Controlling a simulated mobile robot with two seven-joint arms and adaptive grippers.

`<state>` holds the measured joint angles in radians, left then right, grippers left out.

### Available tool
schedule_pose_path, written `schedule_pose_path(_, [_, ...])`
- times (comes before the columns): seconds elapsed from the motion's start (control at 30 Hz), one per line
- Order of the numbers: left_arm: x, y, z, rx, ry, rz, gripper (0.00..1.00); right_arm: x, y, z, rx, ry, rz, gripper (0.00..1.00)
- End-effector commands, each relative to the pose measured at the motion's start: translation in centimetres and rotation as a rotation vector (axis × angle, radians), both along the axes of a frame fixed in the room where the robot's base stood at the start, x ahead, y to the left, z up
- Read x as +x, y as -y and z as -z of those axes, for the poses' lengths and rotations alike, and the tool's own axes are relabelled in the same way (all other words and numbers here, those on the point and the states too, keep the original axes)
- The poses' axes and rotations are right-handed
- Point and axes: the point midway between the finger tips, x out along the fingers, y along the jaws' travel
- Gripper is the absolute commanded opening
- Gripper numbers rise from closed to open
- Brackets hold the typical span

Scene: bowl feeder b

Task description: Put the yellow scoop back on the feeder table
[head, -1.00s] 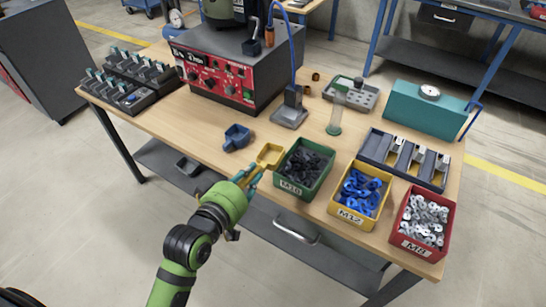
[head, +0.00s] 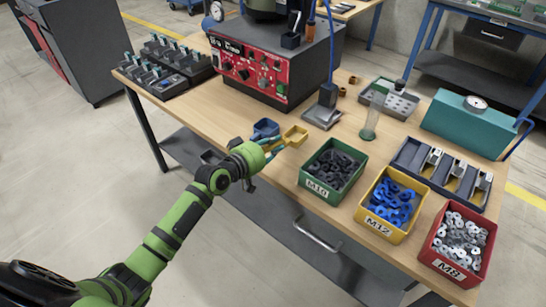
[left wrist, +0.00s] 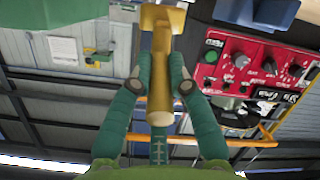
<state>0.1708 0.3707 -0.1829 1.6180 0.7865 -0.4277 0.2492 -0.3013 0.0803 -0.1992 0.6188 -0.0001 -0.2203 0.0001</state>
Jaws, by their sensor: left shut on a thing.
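The yellow scoop (head: 296,135) is in my left gripper (head: 276,149), over the front part of the feeder table (head: 225,113) in the head view. Its cup points away from me. I cannot tell whether it touches the tabletop. In the left wrist view the two fingers of my left gripper (left wrist: 160,80) are closed on both sides of the scoop's handle (left wrist: 161,55). A blue scoop (head: 265,128) lies on the table just left of the yellow one, partly close behind my gripper. My right gripper is not in view.
Right of the scoop stand a green bin (head: 320,190), a yellow bin (head: 377,225) and a red bin (head: 446,267) of parts. Behind are a grey stand (head: 322,117) and the red-fronted control box (head: 248,70). Bare tabletop lies left of the blue scoop.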

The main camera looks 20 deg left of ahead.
Motion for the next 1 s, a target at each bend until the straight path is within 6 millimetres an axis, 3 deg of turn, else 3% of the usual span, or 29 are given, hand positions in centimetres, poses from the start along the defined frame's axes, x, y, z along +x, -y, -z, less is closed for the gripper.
schedule_pose_path(0.3, [0.0, -0.1, 3.9, 0.0, 0.0, -0.001, 0.0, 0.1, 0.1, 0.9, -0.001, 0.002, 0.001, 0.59])
schedule_pose_path(0.57, [0.0, -0.1, 4.0, 0.0, 0.0, -0.001, 0.0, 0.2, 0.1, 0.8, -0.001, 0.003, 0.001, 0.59])
schedule_pose_path(0.6, [0.0, 0.0, 4.1, 0.0, -0.003, -0.001, 0.35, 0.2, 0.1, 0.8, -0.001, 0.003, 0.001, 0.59])
schedule_pose_path(0.63, [0.0, 0.0, 4.1, 0.0, -0.003, -0.001, 0.42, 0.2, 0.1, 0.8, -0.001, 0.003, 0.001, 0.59])
schedule_pose_path(1.0, [-0.2, -0.1, 4.0, 0.001, -0.003, 0.0, 0.42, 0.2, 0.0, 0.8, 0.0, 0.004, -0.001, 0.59])
